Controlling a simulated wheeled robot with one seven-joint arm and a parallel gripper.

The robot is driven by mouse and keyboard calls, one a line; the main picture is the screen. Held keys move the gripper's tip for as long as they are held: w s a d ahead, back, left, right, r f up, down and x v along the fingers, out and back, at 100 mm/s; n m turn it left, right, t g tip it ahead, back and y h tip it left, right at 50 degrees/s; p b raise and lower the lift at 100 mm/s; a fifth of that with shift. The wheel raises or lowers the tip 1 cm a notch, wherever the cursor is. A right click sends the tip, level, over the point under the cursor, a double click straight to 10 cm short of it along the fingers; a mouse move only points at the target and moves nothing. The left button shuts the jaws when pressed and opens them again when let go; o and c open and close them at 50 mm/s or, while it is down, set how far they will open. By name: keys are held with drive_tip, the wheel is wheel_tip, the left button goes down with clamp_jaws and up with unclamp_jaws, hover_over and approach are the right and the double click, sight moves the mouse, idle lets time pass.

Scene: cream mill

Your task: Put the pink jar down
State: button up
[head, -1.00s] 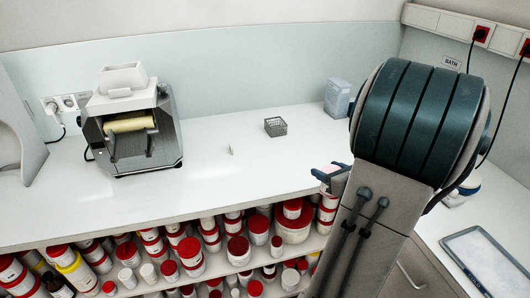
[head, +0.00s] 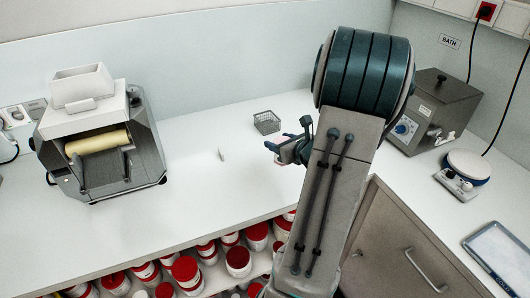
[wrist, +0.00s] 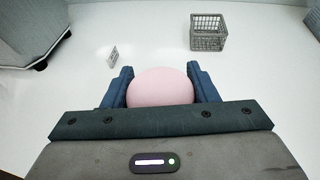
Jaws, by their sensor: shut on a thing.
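My gripper (wrist: 161,88) is shut on the pink jar (wrist: 161,87); its blue fingers press on both sides of it in the wrist view. Only the jar's rounded pink top shows there, and its lower part is hidden. In the head view my gripper (head: 285,148) is over the white counter (head: 190,180), near its front edge, and the jar is mostly hidden behind it. I cannot tell whether the jar touches the counter.
A grey wire basket (head: 267,122) and a small white card (head: 221,154) stand on the counter beyond my gripper. A roller mill (head: 100,150) is at left. Counter between mill and basket is mostly clear.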

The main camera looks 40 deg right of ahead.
drive_tip(key=shift+w+a+f+p, duration=0.1)
drive_tip(key=shift+w+f+p, duration=0.1)
drive_tip(key=shift+w+f, duration=0.8)
drive_tip(key=shift+w+a+f+p, duration=0.15)
drive_tip(key=shift+w+f, duration=0.55)
drive_tip(key=shift+f, duration=0.65)
drive_tip(key=shift+w+f+p, duration=0.2)
drive_tip(key=shift+w+f, duration=0.65)
drive_tip(key=shift+f, duration=0.3)
drive_tip(key=shift+f, duration=0.1)
drive_tip(key=shift+f+b, duration=0.15)
drive_tip(key=shift+b, duration=0.15)
drive_tip(key=o, duration=1)
